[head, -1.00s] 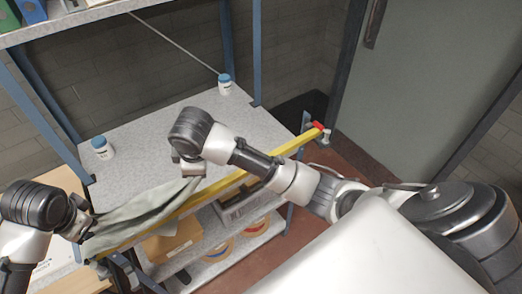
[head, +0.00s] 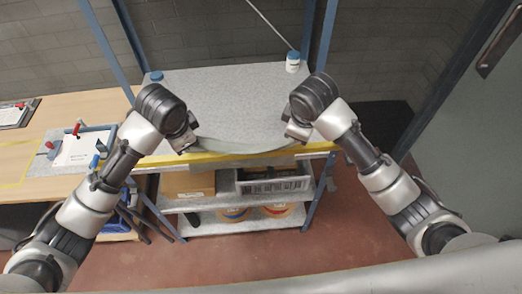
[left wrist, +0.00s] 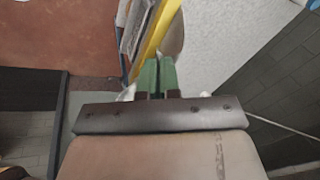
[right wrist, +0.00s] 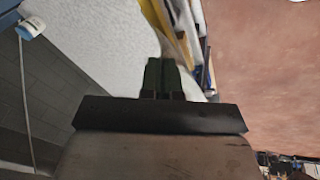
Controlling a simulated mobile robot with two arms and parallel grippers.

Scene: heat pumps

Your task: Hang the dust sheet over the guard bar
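The dust sheet (head: 245,145) is a grey-green cloth stretched between my two grippers, sagging a little at the shelf's front edge, just behind the yellow guard bar (head: 225,157). My left gripper (head: 187,147) is shut on its left end and my right gripper (head: 297,137) on its right end. In the left wrist view the green fingers (left wrist: 158,72) are close together, with the sheet (left wrist: 174,38) beyond them and the bar (left wrist: 153,28) beside it. The right wrist view shows the fingers (right wrist: 161,72) close together near the sheet (right wrist: 172,45). Whether the sheet touches the bar is unclear.
Below are a cardboard box (head: 188,184) and a grey crate (head: 272,184). A wooden bench (head: 60,110) stands left. Blue uprights (head: 326,45) flank the shelf.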

